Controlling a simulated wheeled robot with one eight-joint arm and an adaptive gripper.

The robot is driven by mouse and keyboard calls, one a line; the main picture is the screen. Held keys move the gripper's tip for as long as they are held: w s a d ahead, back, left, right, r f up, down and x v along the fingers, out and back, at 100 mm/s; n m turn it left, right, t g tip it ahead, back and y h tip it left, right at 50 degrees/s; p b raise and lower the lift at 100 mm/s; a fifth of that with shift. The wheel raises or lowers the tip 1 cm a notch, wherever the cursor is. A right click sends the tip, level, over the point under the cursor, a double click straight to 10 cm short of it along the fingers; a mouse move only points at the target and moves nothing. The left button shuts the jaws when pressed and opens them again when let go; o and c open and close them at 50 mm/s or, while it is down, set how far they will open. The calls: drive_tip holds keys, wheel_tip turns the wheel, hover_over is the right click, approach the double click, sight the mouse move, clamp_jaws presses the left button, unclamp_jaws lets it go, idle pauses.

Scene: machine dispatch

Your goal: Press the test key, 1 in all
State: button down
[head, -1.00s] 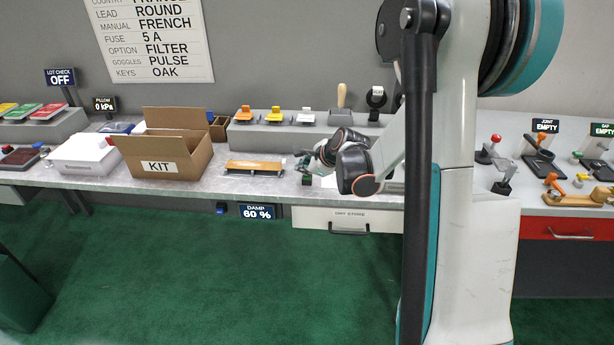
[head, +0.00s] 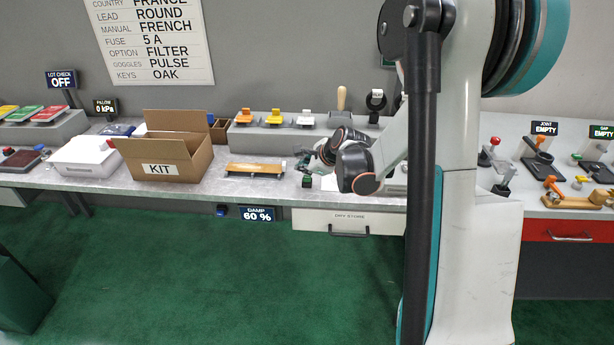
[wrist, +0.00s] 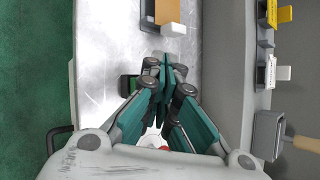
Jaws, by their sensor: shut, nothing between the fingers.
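My gripper (head: 303,163) is low over the front part of the grey counter, right of the wooden strip. In the wrist view my gripper (wrist: 164,74) has its fingers together with nothing between them. A small dark green block (head: 307,181) sits at the counter's front edge, just below the fingertips in the head view. Contact with the fingers cannot be made out.
The wooden strip (head: 255,168) lies left of my gripper, with the KIT box (head: 190,158) beyond it. A raised shelf with orange, yellow and white switches (head: 274,117) runs behind. The dry store drawer (head: 350,221) is below. A DAMP sign (head: 257,214) reads 60 %.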

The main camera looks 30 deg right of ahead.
sight(305, 179)
drive_tip(key=shift+r, duration=0.2)
drive_tip(key=shift+r+p, duration=1.65)
drive_tip(key=shift+r, duration=0.8)
